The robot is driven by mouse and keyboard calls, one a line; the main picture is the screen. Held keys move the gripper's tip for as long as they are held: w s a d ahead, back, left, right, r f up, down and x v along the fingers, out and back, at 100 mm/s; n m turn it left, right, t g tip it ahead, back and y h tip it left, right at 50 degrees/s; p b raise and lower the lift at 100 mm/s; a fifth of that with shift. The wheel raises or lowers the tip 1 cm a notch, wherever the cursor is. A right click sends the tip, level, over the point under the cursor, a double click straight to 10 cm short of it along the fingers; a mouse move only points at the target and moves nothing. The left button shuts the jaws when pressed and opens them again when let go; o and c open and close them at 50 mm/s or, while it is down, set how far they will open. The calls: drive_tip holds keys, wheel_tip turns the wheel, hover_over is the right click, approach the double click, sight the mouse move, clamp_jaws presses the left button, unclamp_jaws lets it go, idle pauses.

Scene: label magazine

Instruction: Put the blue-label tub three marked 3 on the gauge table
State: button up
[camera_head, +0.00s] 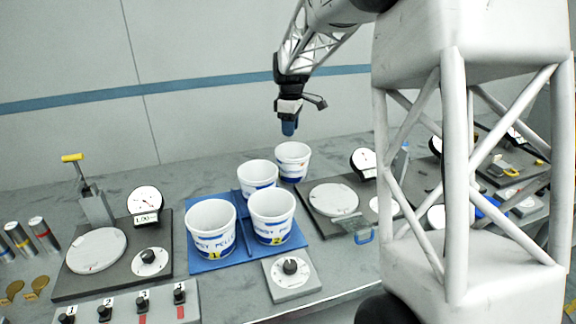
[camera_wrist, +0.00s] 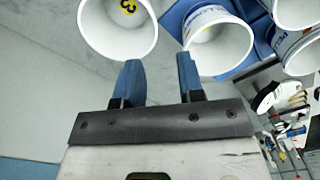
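A white tub with a blue band (camera_head: 293,158) stands on the grey bench behind the blue tray, below my gripper. In the wrist view this tub (camera_wrist: 98,35) shows a yellow 3 mark inside. My gripper (camera_head: 289,130) hangs above it, apart from it. In the wrist view its two blue fingers (camera_wrist: 158,80) are spread with nothing between them. Two dark bases with round pale plates and dial gauges stand on the bench, a left plate (camera_head: 95,250) and a right plate (camera_head: 333,199). I cannot tell which is the gauge table. Both plates look bare.
Tub 1 (camera_head: 211,228) and tub 2 (camera_head: 272,215) stand at the front of the blue tray (camera_head: 208,266); another tub (camera_head: 257,176) is behind them. A knob box (camera_head: 291,277) sits in front. A switch panel (camera_head: 125,306) and cylinders (camera_head: 44,233) are at left. A pale column blocks the right.

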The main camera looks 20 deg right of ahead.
sight(293, 150)
drive_tip(key=w+d+f+n+g, duration=0.1)
drive_tip(key=w+d+f+n, duration=0.2)
drive_tip(key=w+d+f, duration=0.2)
drive_tip(key=w+f, duration=0.3)
drive_tip(key=w, duration=0.4)
drive_tip(key=shift+d+f, duration=0.1)
drive_tip(key=shift+f, duration=0.1)
drive_tip(key=shift+s+f, duration=0.1)
drive_tip(key=shift+f, duration=1.1)
drive_tip(key=shift+f, duration=0.1)
drive_tip(key=shift+s+f, duration=0.15)
drive_tip(key=shift+f, duration=1.1)
drive_tip(key=shift+s+f, duration=0.15)
drive_tip(key=shift+f, duration=1.1)
drive_tip(key=shift+c, duration=0.4)
clamp_jaws()
